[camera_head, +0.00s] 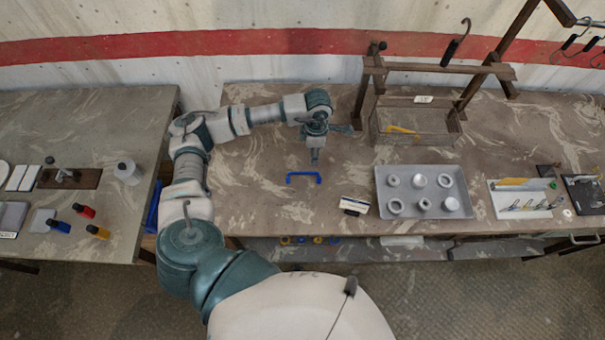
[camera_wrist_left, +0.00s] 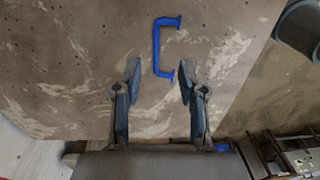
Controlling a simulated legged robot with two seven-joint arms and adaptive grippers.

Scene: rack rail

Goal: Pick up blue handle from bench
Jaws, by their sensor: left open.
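The blue handle (camera_head: 303,175) lies on the brown bench (camera_head: 262,200), a U shape left of the metal tray in the head view. In the left wrist view the blue handle (camera_wrist_left: 158,46) shows beyond my fingertips, its near end roughly between their lines. My left gripper (camera_head: 315,160) hangs over the bench just behind the handle in the head view. In the left wrist view my left gripper (camera_wrist_left: 158,75) has its two fingers spread apart with nothing between them. The exact height above the bench is hard to tell. My right gripper is not in view.
A metal tray (camera_head: 377,188) with several round parts lies right of the handle. A small black and white block (camera_head: 354,205) sits between them. A wire basket (camera_head: 415,125) and a wooden rack (camera_head: 364,95) stand behind. The bench left of the handle is clear.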

